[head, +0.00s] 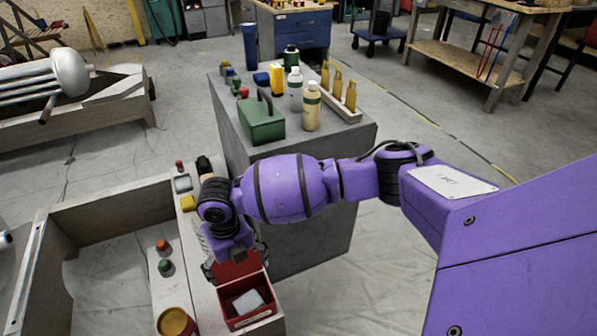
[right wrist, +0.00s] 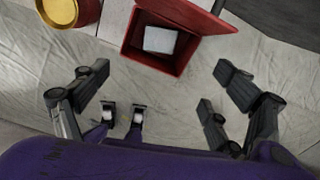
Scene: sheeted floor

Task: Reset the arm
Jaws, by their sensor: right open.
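My right arm is purple and reaches across the middle of the head view from the right. Its gripper (head: 232,268) hangs at the arm's end beside an open red box (head: 236,320). In the right wrist view the fingers of the right gripper (right wrist: 165,85) are spread wide with nothing between them. The red box also shows there (right wrist: 150,62), just beyond the fingertips, with its lid raised. A pale block (head: 248,301) lies inside the box. The arm and gripper hide part of the box's surroundings. My left gripper is not in view.
A grey pedestal (head: 300,230) holds a green toolbox (head: 262,122), bottles and a rack of yellow-topped pieces. A wooden-edged bench (head: 110,215) at lower left carries small items and a gold-topped red can (head: 175,322). The sheeted floor is clear at right of the pedestal.

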